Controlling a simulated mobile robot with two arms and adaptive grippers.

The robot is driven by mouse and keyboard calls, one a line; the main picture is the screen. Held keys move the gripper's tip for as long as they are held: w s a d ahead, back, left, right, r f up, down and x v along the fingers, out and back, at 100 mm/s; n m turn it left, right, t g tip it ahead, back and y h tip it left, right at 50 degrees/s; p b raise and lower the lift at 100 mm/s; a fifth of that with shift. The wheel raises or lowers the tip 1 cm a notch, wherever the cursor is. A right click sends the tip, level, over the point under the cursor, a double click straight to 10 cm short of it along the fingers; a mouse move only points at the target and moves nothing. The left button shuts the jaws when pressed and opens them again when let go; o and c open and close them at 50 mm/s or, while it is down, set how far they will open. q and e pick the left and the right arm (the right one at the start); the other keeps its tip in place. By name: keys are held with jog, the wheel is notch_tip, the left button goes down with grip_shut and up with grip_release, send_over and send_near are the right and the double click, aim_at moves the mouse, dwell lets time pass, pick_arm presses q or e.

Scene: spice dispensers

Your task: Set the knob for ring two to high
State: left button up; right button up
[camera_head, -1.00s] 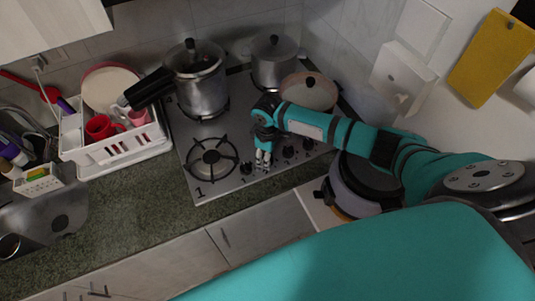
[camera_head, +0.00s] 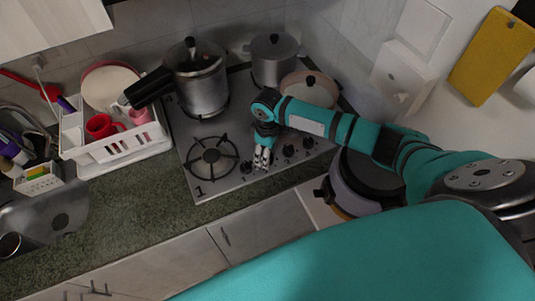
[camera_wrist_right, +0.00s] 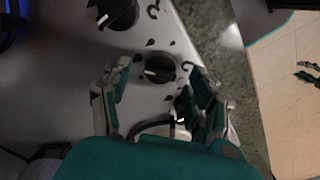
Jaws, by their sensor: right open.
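The stove (camera_head: 205,188) has a row of black knobs along its front edge, including a left knob (camera_head: 246,167) and a right knob (camera_head: 308,143). My right gripper (camera_head: 262,163) is over this row, just right of the left knob. In the right wrist view, my open right gripper (camera_wrist_right: 158,77) has its fingers on either side of a black knob (camera_wrist_right: 160,67) with a white pointer line. Another knob (camera_wrist_right: 117,13) is at the top, outside the fingers. I cannot tell whether the fingers touch the knob. Which knob serves ring two is not readable. My left gripper is not in view.
A pressure cooker (camera_head: 201,91), a steel pot (camera_head: 274,66) and a lidded pan (camera_head: 309,90) stand on the stove. The front-left burner (camera_head: 212,155), marked 1, is bare. A dish rack (camera_head: 117,149) is at left and a dark-lidded cooker (camera_head: 367,184) at right.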

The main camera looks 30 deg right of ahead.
notch_tip(320, 180, up, 11)
jog(key=shift+f, duration=0.2)
dwell(0.6)
